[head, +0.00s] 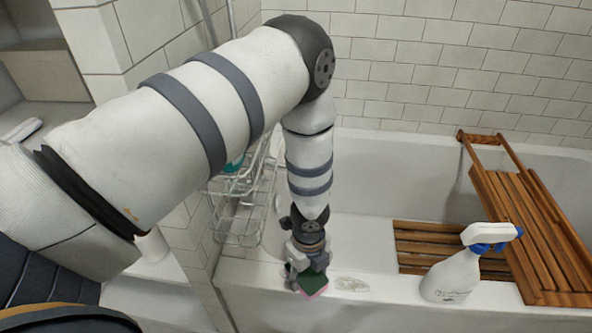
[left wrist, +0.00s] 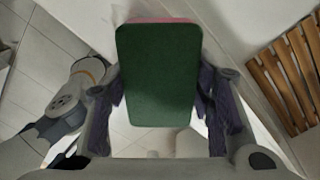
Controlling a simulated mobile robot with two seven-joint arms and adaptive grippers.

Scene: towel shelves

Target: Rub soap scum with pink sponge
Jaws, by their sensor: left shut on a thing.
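My left gripper (head: 303,275) is shut on the pink sponge (head: 315,291), just over the front rim of the bathtub. The sponge has a dark green scouring face and a pink edge. In the left wrist view the green face of the sponge (left wrist: 158,75) fills the space between the two fingers of my left gripper (left wrist: 160,100). The soap scum (head: 351,284) is a pale, brownish patch on the tub rim, just right of the sponge. The sponge appears apart from the patch. Whether it touches the rim is unclear. My right gripper is out of view.
A white spray bottle (head: 453,277) with a blue trigger stands on the rim to the right. A slatted wooden rack (head: 520,215) lies across the tub. Another wooden slat piece (head: 425,243) is inside it. A wire caddy (head: 240,205) hangs at left.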

